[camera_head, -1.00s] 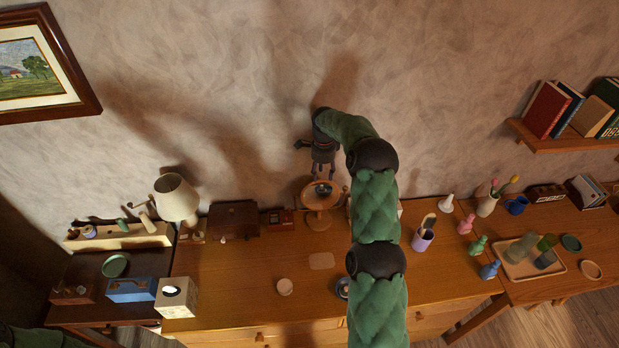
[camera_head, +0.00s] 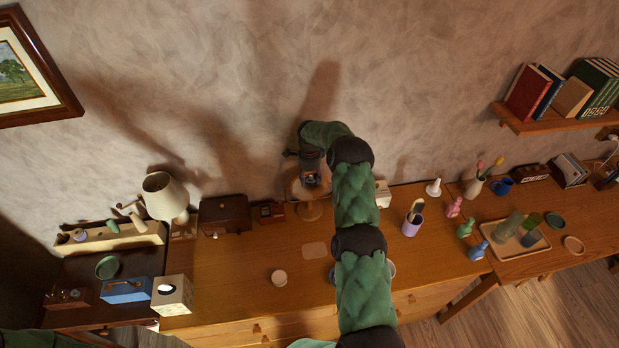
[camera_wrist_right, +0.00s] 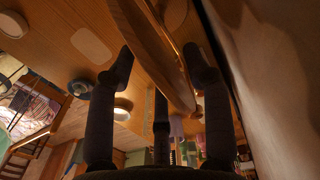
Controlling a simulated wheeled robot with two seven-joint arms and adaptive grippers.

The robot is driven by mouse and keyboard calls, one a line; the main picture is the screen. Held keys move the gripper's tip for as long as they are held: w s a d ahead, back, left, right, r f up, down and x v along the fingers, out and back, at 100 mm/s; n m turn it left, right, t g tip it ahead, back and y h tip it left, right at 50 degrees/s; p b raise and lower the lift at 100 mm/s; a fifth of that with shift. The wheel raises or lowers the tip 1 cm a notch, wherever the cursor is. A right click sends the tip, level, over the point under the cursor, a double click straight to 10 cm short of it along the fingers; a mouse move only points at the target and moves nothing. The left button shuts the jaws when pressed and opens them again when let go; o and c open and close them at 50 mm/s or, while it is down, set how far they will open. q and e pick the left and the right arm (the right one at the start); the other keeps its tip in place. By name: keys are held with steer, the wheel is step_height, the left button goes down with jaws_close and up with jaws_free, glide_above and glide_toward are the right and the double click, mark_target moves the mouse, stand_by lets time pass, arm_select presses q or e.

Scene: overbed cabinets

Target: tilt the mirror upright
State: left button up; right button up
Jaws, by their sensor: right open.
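The round wooden mirror (camera_head: 293,188) stands on a small round base (camera_head: 309,212) at the back of the wooden dresser, near the wall. My right gripper (camera_head: 310,180) is over the mirror and hides much of it in the head view. In the right wrist view, the mirror's wooden rim (camera_wrist_right: 145,38) runs between the two fingers of my open right gripper (camera_wrist_right: 158,62). I cannot tell whether either finger touches the rim. The mirror's exact tilt is hard to tell. My left gripper is not in view.
A wooden box (camera_head: 224,214) and a small red box (camera_head: 267,211) stand left of the mirror. A lilac cup (camera_head: 412,226) stands to the right. A lamp (camera_head: 165,195) is farther left. The dresser front is mostly clear around a small round pot (camera_head: 279,278).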

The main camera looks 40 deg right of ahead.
steer(key=shift+f, duration=0.25)
jaws_close()
steer(key=shift+r, duration=0.1)
steer(key=shift+s+t+h+b, duration=0.2)
steer(key=shift+t+h+b, duration=0.1)
steer(key=shift+t+b, duration=0.25)
